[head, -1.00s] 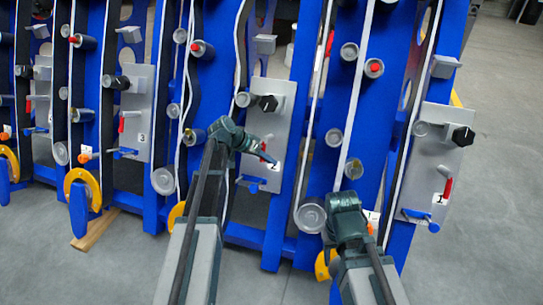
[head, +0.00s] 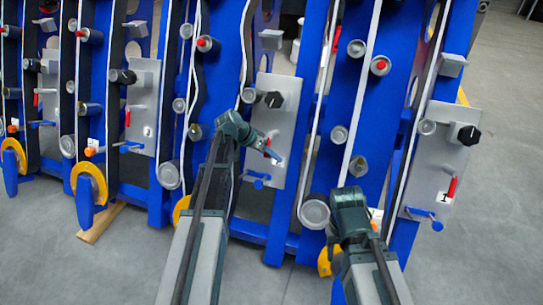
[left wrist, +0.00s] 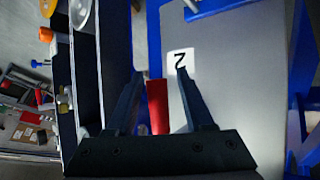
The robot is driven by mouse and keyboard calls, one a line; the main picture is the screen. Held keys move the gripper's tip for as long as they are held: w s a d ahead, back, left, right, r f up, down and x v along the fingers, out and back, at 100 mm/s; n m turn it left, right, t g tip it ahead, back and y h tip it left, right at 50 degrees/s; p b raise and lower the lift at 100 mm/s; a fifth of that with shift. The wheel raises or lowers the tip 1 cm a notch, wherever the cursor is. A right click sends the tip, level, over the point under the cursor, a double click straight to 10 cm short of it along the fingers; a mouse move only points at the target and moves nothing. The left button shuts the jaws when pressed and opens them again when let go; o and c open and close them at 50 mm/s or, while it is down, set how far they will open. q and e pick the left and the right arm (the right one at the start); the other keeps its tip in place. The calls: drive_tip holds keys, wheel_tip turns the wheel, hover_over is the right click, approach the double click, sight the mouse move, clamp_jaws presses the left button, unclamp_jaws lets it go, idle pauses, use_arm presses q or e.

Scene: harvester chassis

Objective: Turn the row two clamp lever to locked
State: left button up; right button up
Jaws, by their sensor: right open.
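The row two panel (head: 285,118) is a grey plate with a black knob and a label marked 2. Its red clamp lever (left wrist: 158,107) shows in the left wrist view, between the two fingers of my left gripper (left wrist: 160,72). The fingers are apart, with a gap on the lever's right side. In the head view my left gripper (head: 271,154) is at the panel's lower part and hides the lever and most of the label. My right gripper (head: 350,200) is in front of the blue frame between rows two and one; its fingers are hidden.
The row one panel (head: 447,160) with its red lever (head: 452,187) is at the right, and the row three panel (head: 142,110) at the left. Rollers and white belts run up the blue frames. A blue peg (head: 258,181) sticks out below my left gripper. Grey floor is free at right.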

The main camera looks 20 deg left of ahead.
use_arm(q)
drive_tip(key=shift+r, duration=0.1)
drive_tip(key=p+v, duration=1.1)
drive_tip(key=v, duration=0.2)
drive_tip(key=shift+a+r, duration=0.2)
drive_tip(key=shift+r, duration=0.05)
drive_tip(key=shift+s+d, duration=0.1)
drive_tip(key=shift+s, duration=0.1)
drive_tip(key=s+d+f+g+y, duration=0.35)
drive_tip(key=s+d, duration=0.75)
drive_tip(key=d, duration=0.5)
drive_tip(key=s+d+f+n+g+y, duration=0.1)
drive_tip(key=s+d+y, duration=0.4)
drive_tip(key=s, duration=0.8)
wheel_tip(320, 180, up, 27)
drive_tip(key=d+h+p, duration=0.1)
drive_tip(key=p, duration=2.6)
drive_tip(key=shift+w+d+r, duration=0.15)
drive_tip(key=shift+d+r, duration=0.05)
drive_tip(key=shift+r, duration=0.05)
